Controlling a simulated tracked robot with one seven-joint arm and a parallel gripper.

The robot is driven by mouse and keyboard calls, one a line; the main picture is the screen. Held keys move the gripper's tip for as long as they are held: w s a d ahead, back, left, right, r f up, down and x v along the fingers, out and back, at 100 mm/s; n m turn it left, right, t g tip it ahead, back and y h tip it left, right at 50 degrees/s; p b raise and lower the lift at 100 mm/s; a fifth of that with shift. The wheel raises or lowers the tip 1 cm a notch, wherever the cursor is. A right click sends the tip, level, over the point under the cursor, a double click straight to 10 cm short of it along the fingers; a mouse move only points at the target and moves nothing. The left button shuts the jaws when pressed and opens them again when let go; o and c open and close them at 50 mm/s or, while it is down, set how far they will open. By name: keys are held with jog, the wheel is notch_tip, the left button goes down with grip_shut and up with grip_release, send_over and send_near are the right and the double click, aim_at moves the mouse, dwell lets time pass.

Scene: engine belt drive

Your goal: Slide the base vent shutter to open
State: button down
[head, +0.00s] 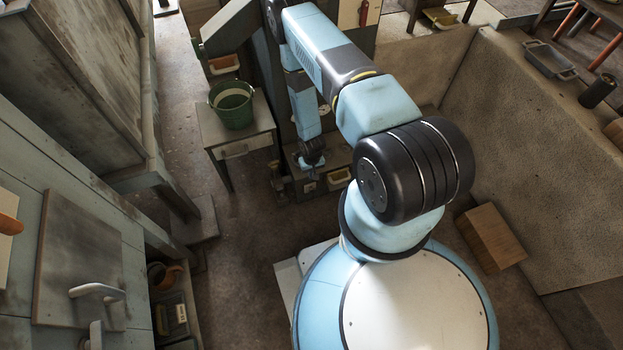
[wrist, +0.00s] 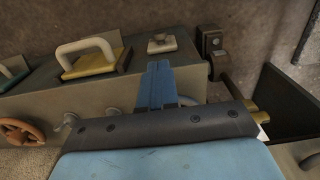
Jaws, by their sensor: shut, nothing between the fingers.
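In the wrist view my gripper's blue fingers (wrist: 158,86) are together and empty. They reach over the edge of a low grey base unit (wrist: 45,98). A small square plate with a knob (wrist: 162,43) lies just beyond the fingertips, with a gap visible between them. A yellow plate with a pale bar handle (wrist: 88,58) lies to the left on the same unit. I cannot tell which of these, if either, is the vent shutter. In the head view my gripper (head: 311,163) hangs low in front of the machine; details there are too small to read.
In the wrist view, an orange-brown handwheel (wrist: 22,132) is at lower left and a dark panel (wrist: 290,105) juts out at right. In the head view, a green bucket (head: 232,106) stands on a small table left of my gripper.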

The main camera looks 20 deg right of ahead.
aim_at(311, 190)
jog(key=f, duration=1.1)
jog(key=shift+s+a+f, duration=0.15)
jog(key=shift+a, duration=0.05)
dwell(0.5)
jog(key=shift+s+f, duration=0.1)
jog(key=shift+f, duration=1)
jog(key=shift+r, duration=0.15)
